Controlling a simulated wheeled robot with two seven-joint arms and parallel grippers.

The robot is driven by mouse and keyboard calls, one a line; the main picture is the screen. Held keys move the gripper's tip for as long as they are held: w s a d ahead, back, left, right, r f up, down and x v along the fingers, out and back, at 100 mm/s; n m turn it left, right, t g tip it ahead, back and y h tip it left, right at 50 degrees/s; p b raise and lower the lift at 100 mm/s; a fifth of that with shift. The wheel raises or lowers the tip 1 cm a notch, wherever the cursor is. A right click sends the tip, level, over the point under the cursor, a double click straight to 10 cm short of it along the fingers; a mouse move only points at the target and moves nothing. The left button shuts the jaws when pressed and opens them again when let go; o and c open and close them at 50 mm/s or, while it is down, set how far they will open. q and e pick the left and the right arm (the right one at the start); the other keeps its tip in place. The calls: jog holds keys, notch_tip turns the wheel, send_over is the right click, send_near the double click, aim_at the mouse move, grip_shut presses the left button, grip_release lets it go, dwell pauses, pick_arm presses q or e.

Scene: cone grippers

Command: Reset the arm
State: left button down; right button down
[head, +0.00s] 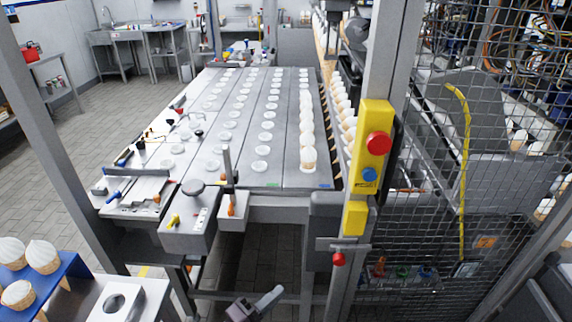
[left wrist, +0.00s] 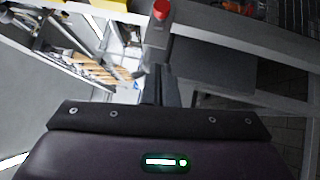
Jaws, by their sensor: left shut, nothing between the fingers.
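My left gripper (head: 270,298) is low at the bottom middle of the head view, in front of the machine and below its table top. It is shut and empty. In the left wrist view its dark fingers (left wrist: 160,88) point away from the camera, and nothing is held between them. My right gripper is in neither view. A yellow control box (head: 372,145) on the post carries a red button (head: 379,144) and a blue button (head: 369,174) above the word RESET. The gripper is well below it and to its left, not touching it.
A conveyor table (head: 285,172) with rows of white discs and a line of cones fills the middle. A blue rack (head: 70,268) holds several cones at lower left. A red knob (head: 338,259) sits on the post. A wire mesh fence (head: 440,220) closes the right side.

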pick_arm(q)
jog(key=s+a+f+m+g+y, duration=0.2)
jog(key=s+a+f+y, duration=0.15)
jog(key=f, duration=0.65)
jog(key=s+a+f+m+g+y, duration=0.15)
jog(key=s+f, duration=0.25)
jog(key=f, duration=0.7)
jog(key=s+a+f+m+g+y, duration=0.2)
jog(key=s+a+f+y, duration=0.15)
jog(key=f, duration=0.65)
jog(key=s+a+f+m+g+y, duration=0.1)
jog(key=s+a+f+m+g, duration=0.1)
jog(key=s+f, duration=0.3)
jog(key=s+a+f+m+g+y, duration=0.2)
jog(key=s+a+f+m, duration=0.1)
jog(key=s, duration=0.9)
jog(key=s+a+f+m+g+y, duration=0.2)
jog(key=s+a+f+g, duration=0.1)
jog(key=s+a+f, duration=0.2)
jog(key=s+f, duration=0.2)
jog(key=s, duration=0.1)
jog(key=shift+s, duration=0.3)
